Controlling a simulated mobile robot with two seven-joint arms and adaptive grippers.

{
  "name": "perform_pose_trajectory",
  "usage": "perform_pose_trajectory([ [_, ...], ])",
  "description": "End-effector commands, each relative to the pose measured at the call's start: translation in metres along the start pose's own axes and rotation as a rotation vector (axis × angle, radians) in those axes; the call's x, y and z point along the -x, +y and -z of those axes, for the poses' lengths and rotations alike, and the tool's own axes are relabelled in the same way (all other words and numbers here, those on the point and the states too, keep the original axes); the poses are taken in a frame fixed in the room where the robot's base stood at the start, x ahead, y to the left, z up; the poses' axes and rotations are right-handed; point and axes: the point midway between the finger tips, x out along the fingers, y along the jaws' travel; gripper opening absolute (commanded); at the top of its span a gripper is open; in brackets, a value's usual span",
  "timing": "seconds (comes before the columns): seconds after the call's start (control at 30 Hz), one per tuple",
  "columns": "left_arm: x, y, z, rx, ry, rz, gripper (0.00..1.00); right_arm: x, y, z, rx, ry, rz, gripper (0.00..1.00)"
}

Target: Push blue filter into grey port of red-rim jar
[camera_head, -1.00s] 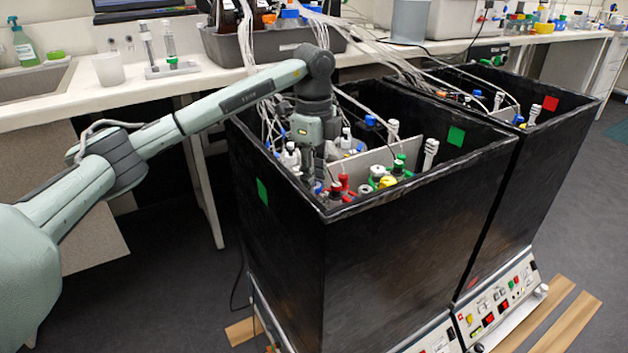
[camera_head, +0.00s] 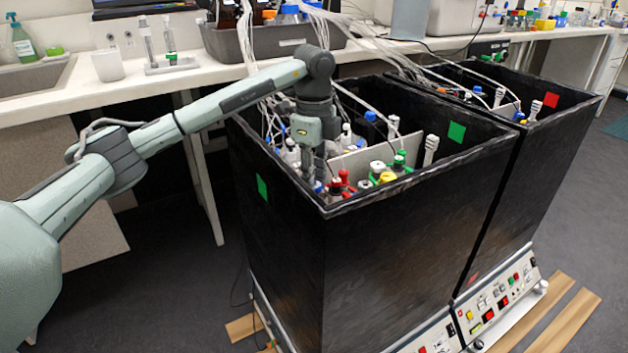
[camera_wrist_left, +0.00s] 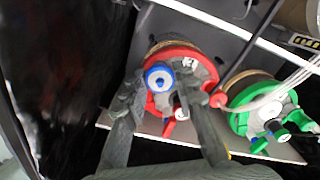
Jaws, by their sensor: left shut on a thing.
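The red-rim jar (camera_wrist_left: 207,70) sits in the near black box, seen from above in the left wrist view. The round blue filter (camera_wrist_left: 159,78) with a pale centre is over the left part of its lid. My left gripper (camera_wrist_left: 160,92) is shut on the blue filter, with one finger on each side of it. The filter appears over the lid; I cannot tell whether it touches a port. The grey port is not clearly visible. In the head view my left gripper (camera_head: 317,172) reaches down into the box, partly hiding the jar. My right gripper is not in view.
A green-rim jar (camera_wrist_left: 240,118) stands close to the right of the red-rim jar. The near box's black wall (camera_head: 400,235) rises around the jars. White tubes and cables (camera_head: 270,115) hang over its back. A second black box (camera_head: 545,150) stands at the right.

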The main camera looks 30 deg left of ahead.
Motion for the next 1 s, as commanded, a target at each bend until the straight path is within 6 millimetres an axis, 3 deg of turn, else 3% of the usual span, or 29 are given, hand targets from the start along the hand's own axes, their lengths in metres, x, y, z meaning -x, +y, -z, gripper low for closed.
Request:
perform_pose_trajectory([
  [0.77,-0.0077,0.0001,-0.0002,0.000,-0.001,0.000,0.16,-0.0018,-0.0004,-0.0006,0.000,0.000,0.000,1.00],
  [0.8,-0.0077,0.0001,-0.0002,0.000,-0.001,-0.001,0.32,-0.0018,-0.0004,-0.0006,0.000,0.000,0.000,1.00],
  [0.93,-0.0076,0.0001,-0.0002,0.000,0.000,0.000,0.48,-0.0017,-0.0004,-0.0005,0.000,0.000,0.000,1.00],
  [1.0,-0.0076,0.0001,-0.0001,0.000,0.000,0.000,0.51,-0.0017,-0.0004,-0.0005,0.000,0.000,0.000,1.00],
])
